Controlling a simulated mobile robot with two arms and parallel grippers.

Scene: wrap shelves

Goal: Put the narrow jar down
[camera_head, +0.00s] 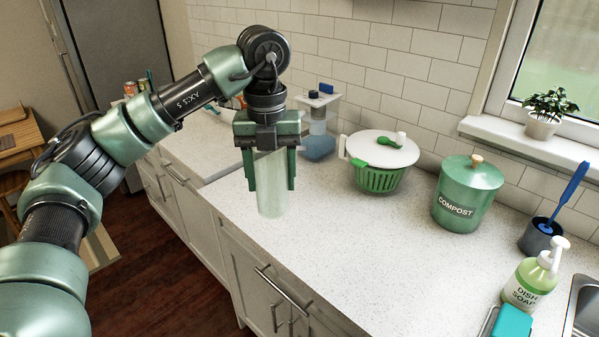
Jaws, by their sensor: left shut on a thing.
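The narrow jar (272,196) is a tall, pale green, see-through cylinder. It is upright at the left front part of the white speckled counter (330,235). My left gripper (270,183) points down over the jar, with one green finger on each side of it, and is shut on it. The jar's top is hidden by the gripper. I cannot tell whether its base touches the counter or hangs just above it. My right gripper is not in view.
A blue-based container (318,145), a green salad spinner (379,178) and a compost bin (466,195) stand along the wall. A dish soap bottle (533,278) and a sink (585,308) are at the right. The middle counter is clear; its front edge is close to the jar.

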